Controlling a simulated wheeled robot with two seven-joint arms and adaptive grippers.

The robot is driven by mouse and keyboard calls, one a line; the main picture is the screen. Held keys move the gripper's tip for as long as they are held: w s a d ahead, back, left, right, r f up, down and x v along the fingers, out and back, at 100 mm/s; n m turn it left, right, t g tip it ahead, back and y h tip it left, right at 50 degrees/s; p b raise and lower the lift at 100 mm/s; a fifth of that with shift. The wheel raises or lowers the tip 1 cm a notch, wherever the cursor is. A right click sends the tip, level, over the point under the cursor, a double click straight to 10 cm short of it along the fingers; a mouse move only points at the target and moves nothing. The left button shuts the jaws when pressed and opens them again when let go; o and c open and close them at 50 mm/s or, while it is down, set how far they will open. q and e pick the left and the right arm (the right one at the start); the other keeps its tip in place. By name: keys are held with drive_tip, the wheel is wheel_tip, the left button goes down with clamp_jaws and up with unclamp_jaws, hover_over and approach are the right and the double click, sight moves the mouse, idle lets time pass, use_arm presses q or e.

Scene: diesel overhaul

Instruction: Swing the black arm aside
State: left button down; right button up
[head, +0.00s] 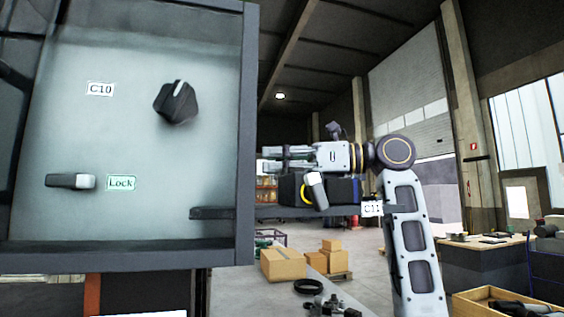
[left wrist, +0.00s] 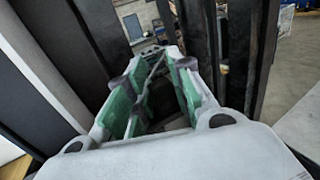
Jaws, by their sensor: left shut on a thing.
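A black arm (head: 275,212) runs level from the lower right of the grey panel (head: 140,135) to the right, past a black block with a pale lever. My left gripper (head: 268,160) is just right of the panel's edge, above the black arm in the head view, pointing left. In the left wrist view its green-padded fingers (left wrist: 152,95) have something dark between them. It is shut on this dark part, which looks like part of the black arm; the contact itself is mostly hidden. My right gripper is not in view.
A small white label (head: 371,208) is by the black arm's right end. Cardboard boxes (head: 283,263) and a workbench (head: 482,250) stand behind. Floor shows between them.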

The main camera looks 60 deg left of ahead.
use_arm(q)
drive_tip(key=shift+f, duration=0.1)
drive_tip(key=c, duration=1.6)
unclamp_jaws()
drive_tip(key=shift+o, duration=1.4)
drive_tip(key=shift+s, duration=0.2)
drive_tip(key=shift+w, duration=0.2)
drive_tip(key=shift+w+d, duration=0.1)
drive_tip(key=shift+d, duration=0.05)
drive_tip(key=shift+v, duration=5.75)
